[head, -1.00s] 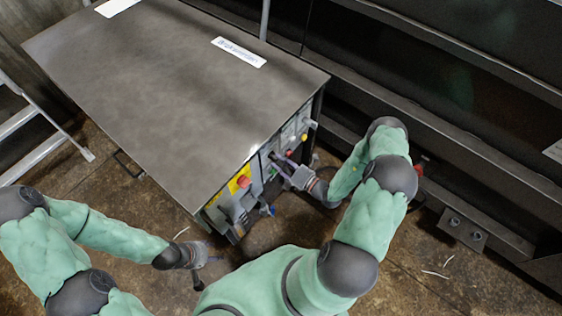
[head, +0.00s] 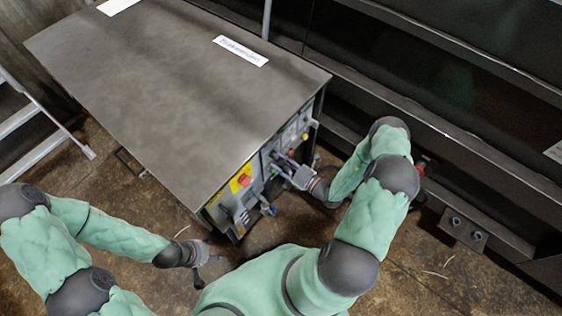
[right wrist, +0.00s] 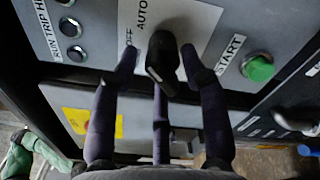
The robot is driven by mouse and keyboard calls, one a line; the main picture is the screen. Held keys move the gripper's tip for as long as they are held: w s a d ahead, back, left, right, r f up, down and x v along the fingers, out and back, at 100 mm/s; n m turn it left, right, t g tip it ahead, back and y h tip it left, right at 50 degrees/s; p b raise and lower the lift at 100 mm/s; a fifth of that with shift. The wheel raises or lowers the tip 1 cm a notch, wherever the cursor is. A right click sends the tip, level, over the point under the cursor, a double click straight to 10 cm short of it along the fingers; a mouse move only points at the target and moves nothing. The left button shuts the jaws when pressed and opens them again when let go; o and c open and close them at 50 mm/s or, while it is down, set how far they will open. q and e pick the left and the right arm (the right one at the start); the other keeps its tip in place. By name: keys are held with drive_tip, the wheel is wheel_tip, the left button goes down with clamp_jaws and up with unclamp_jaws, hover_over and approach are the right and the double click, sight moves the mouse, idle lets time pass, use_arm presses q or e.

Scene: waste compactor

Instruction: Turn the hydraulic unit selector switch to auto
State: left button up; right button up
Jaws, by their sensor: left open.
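In the right wrist view the selector switch is a black knob (right wrist: 162,58) on a pale plate, with OFF printed at its left and AUTO above it. I cannot tell exactly which mark it points to. My right gripper (right wrist: 159,56) has its fingers on both sides of the knob, with a visible gap at the left finger; firm contact is not clear. In the head view my right gripper (head: 285,166) is at the front panel of the hydraulic unit (head: 170,85) and hides the knob. My left gripper (head: 214,257) is open and empty, low before the unit's left front corner.
A green START button (right wrist: 258,68) is right of the knob, and small dark buttons (right wrist: 70,27) are at the left. A red emergency button (head: 244,181) on yellow sits left of my right gripper. A dark metal structure (head: 440,110) stands to the right.

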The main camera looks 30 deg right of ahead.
drive_tip(key=v, duration=1.1)
drive_tip(key=shift+s, duration=0.4)
drive_tip(key=s+a+f+n+g+y, duration=0.1)
drive_tip(key=s+a+n+g+y, duration=0.25)
drive_tip(key=a+n+g, duration=0.4)
drive_tip(key=s+a+n+g+y, duration=0.2)
drive_tip(key=a+n+g+y, duration=0.25)
drive_tip(key=a, duration=0.55)
drive_tip(key=s+a+f+n+g+h, duration=0.15)
drive_tip(key=s+n+g+h, duration=0.25)
drive_tip(key=n, duration=0.5)
drive_tip(key=s+f+n+g+h, duration=0.3)
drive_tip(key=s+n+g+h, duration=0.1)
drive_tip(key=n, duration=0.4)
drive_tip(key=w+a+r+n+t+h, duration=0.1)
drive_tip(key=w+a+n+t+h, duration=0.1)
drive_tip(key=w+n, duration=0.5)
drive_tip(key=shift+a+r+n+t+h, duration=0.25)
drive_tip(key=shift+n+t+h, duration=0.25)
drive_tip(key=shift+n+t, duration=0.5)
